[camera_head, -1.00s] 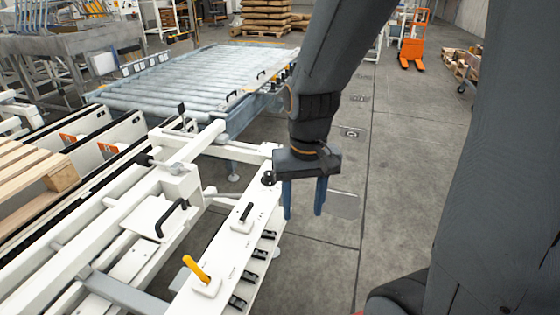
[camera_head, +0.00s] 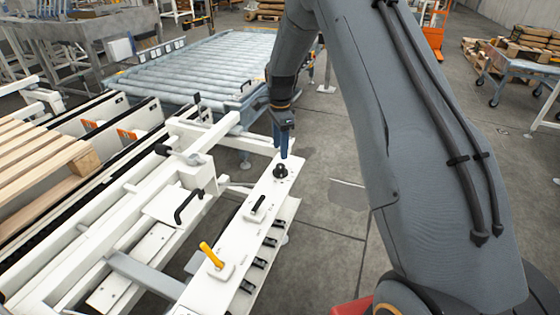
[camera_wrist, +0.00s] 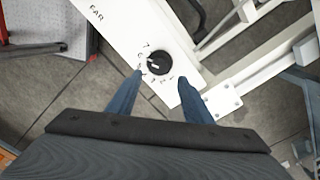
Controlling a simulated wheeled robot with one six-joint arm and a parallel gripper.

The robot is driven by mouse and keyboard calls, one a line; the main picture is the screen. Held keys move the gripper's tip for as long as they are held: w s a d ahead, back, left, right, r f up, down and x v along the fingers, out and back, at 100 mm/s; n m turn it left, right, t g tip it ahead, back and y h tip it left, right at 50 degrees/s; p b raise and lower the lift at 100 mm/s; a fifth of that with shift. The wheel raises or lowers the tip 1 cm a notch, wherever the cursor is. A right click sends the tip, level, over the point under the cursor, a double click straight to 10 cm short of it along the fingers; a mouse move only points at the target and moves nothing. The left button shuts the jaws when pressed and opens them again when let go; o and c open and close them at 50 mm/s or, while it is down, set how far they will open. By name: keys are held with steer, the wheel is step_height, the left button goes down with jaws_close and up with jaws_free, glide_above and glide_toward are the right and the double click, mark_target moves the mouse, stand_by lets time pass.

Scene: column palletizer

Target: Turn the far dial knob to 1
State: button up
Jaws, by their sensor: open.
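The far dial knob (camera_head: 280,171) is a round black knob near the far end of the white panel (camera_head: 236,231). In the wrist view the black knob (camera_wrist: 158,63) has a white pointer mark and small markings around it, mostly too small to read. The word FAR is printed on the panel farther up and left. My gripper (camera_wrist: 160,77) is open and empty, its blue fingertips apart just short of the knob on either side. In the head view my gripper (camera_head: 283,148) points down just behind and above the knob; its gap is not visible there.
A black lever (camera_head: 257,207) and a yellow-handled lever (camera_head: 211,254) stand nearer on the same panel, with several black switches (camera_head: 260,263) along its right edge. A roller conveyor (camera_head: 205,68) lies beyond. The floor right of the panel is clear.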

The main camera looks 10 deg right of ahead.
mark_target(280, 165)
steer(key=shift+f+p, duration=0.75)
steer(key=shift+f, duration=2.8)
steer(key=c, duration=1.1)
steer(key=shift+o, duration=0.2)
